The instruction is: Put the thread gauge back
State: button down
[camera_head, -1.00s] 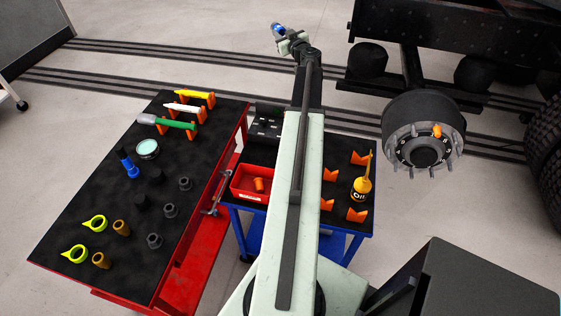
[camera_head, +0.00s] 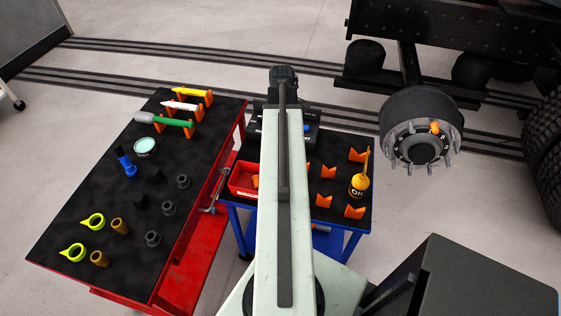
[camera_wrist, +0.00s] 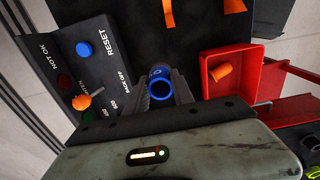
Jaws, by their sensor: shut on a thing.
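The thread gauge (camera_wrist: 160,88) is a blue cylinder with a ring-shaped open end facing the wrist camera. My gripper (camera_wrist: 165,92) is shut on it, with a grey finger on each side. Its far end is hidden. In the wrist view it hangs over the dark top of the small blue cart, between the control box (camera_wrist: 75,60) and the red bin (camera_wrist: 258,58). In the head view my arm hides the gripper and the gauge.
The control box has a blue RESET button (camera_wrist: 83,49) and an orange-tipped lever (camera_wrist: 82,102). Orange holders (camera_head: 327,171) and an oil can (camera_head: 359,184) stand on the cart. The red cart (camera_head: 100,205) at left carries several tools, including a blue one (camera_head: 127,163). The wheel hub (camera_head: 422,140) is at right.

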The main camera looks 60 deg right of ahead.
notch_tip(320, 180, down, 11)
jog(key=b, duration=1)
jog(key=shift+r, duration=0.5)
jog(key=c, duration=1.1)
grip_release()
notch_tip(320, 180, up, 12)
jog(key=p, duration=1.2)
